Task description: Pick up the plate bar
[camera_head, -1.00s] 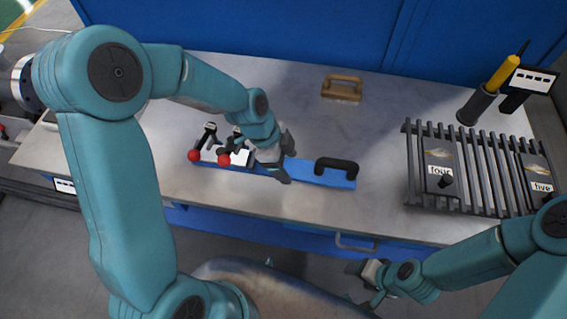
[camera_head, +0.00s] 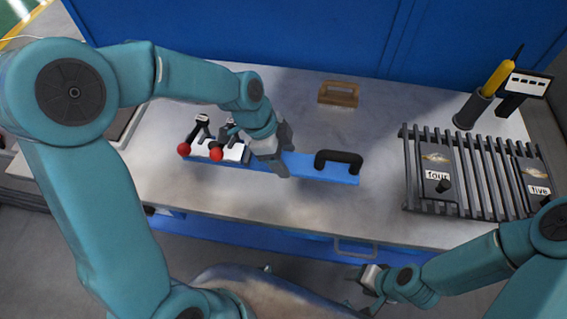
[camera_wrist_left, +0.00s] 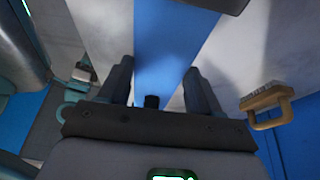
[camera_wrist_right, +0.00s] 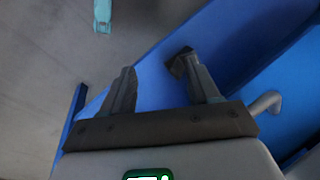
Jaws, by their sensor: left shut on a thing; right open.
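The plate bar (camera_head: 308,166) is a long blue bar with a black handle (camera_head: 339,158) near its right end and white clamps with two red knobs (camera_head: 216,154) at its left part. My left gripper (camera_head: 284,165) is shut on the bar near its middle, from above; the bar seems to be slightly above the worktop. In the left wrist view the blue bar (camera_wrist_left: 170,55) runs between the two fingers (camera_wrist_left: 158,85). My right gripper (camera_head: 368,287) is open and empty, low in front of the bench; it also shows in the right wrist view (camera_wrist_right: 160,80).
The grey worktop (camera_head: 280,215) carries a wooden-handled brush (camera_head: 338,94) behind the bar. At right stands a dark slatted rack (camera_head: 480,175) with plates labelled four and five. A yellow-handled tool (camera_head: 500,78) stands in a holder behind it. A blue cabinet (camera_head: 260,30) closes the back.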

